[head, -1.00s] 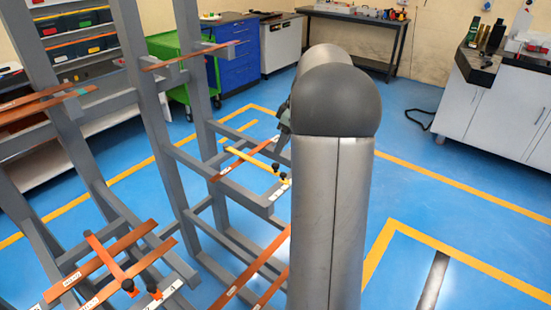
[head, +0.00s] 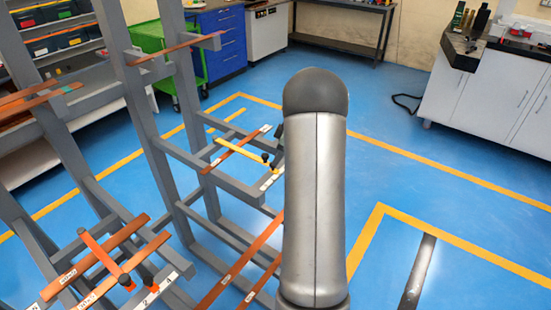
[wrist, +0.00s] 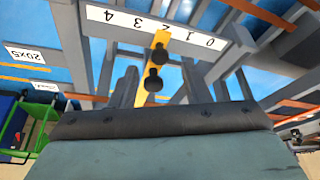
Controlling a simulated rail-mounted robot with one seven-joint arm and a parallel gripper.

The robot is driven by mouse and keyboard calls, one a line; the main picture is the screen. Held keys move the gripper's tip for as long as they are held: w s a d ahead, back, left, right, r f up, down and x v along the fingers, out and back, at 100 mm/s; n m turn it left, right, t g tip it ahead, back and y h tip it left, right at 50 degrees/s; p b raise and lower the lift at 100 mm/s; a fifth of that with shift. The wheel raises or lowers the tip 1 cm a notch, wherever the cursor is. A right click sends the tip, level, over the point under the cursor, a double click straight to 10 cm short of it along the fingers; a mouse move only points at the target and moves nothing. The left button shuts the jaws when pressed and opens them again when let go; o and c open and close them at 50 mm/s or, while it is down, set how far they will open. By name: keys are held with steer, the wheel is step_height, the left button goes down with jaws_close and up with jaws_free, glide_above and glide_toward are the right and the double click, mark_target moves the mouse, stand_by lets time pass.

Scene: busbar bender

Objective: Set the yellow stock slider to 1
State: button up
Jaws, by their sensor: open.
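The yellow stock slider (head: 240,150) lies across the rack's middle level in the head view, with black knobs near its right end. In the wrist view the yellow slider (wrist: 160,60) ends at the white number scale (wrist: 165,28), marked 0 to 4, close to the 2. Two black knobs stick out from it. My gripper (wrist: 185,90) is open and empty in the wrist view, with the slider's knobs just ahead of it and apart from its dark body. In the head view my arm hides most of the gripper.
A red-orange slider (head: 104,256) with its own scale stands on the nearer rack part. Grey rack posts (head: 148,130) and copper bars (head: 238,262) surround the yellow slider. Open blue floor (head: 385,180) lies to the right.

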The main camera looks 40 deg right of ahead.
mark_target(274, 168)
steer(key=shift+x, duration=1.8)
